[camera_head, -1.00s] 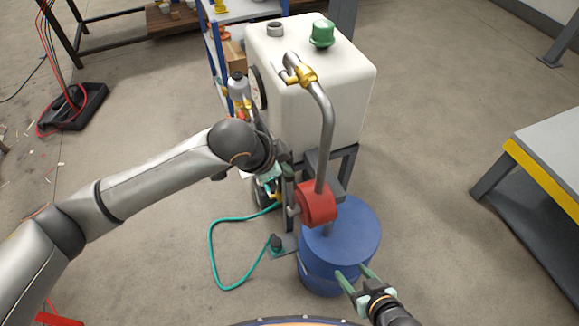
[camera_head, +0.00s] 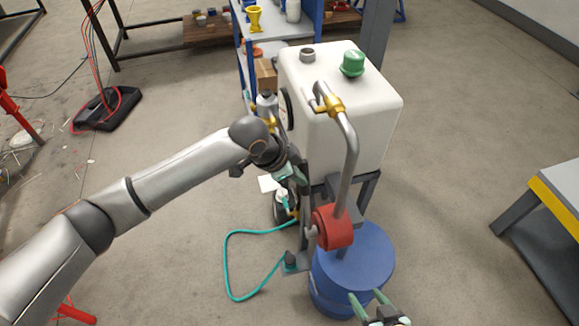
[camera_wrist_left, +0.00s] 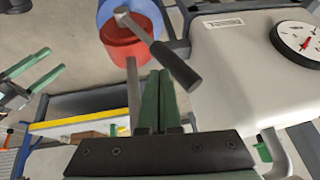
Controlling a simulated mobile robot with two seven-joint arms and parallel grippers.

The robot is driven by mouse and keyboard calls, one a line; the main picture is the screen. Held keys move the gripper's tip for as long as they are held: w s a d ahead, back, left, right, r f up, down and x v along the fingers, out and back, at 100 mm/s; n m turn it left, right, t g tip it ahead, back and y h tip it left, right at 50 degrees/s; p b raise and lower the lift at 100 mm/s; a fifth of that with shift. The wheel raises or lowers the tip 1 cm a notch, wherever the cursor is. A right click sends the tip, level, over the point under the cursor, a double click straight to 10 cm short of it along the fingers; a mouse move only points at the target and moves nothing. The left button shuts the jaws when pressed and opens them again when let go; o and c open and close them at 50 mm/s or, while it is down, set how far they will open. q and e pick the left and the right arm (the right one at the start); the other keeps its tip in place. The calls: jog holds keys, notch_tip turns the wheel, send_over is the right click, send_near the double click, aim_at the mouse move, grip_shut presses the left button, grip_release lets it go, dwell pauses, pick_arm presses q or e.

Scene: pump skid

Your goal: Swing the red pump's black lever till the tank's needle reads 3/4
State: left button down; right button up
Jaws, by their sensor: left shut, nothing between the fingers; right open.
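The red pump (camera_head: 333,227) sits on top of a blue drum (camera_head: 352,258), beside the white tank (camera_head: 345,110). In the left wrist view the pump's lever has a bare metal arm and a black grip (camera_wrist_left: 177,65). The tank's round white gauge (camera_wrist_left: 302,43) has a short red needle; its exact reading is too small to tell. In the head view the gauge is nearly edge-on. My left gripper (camera_head: 293,174) is shut and empty; its green fingers (camera_wrist_left: 158,98) appear close to the black grip; contact cannot be told. My right gripper (camera_head: 370,298) is open near the drum's front edge.
A teal hose (camera_head: 228,262) loops on the floor left of the drum. A curved metal pipe (camera_head: 350,160) rises from the pump to the tank top. A table with a yellow edge (camera_head: 555,205) stands at the right. Open floor lies between it and the drum.

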pick_arm(q)
jog(key=v, duration=1.1)
jog(key=shift+r, duration=0.2)
jog(key=shift+s+a, duration=0.1)
jog(key=shift+a, duration=0.05)
jog(key=s+d+f+n+t+h, duration=0.1)
jog(key=s+f+n+t, duration=0.1)
jog(key=f+n, duration=0.35)
jog(key=s+f+n+t+h, duration=0.1)
jog(key=f+n+t+h, duration=0.1)
jog(key=f, duration=0.7)
jog(key=s+a+f+n+t+y, duration=0.2)
jog(key=s+a+f+n+y, duration=0.3)
jog(key=s+a+f, duration=0.7)
jog(key=s+a, duration=0.1)
jog(key=s, duration=0.2)
jog(key=shift+s+a+p, duration=0.2)
jog(key=shift+s+p, duration=0.05)
jog(key=shift+p, duration=0.05)
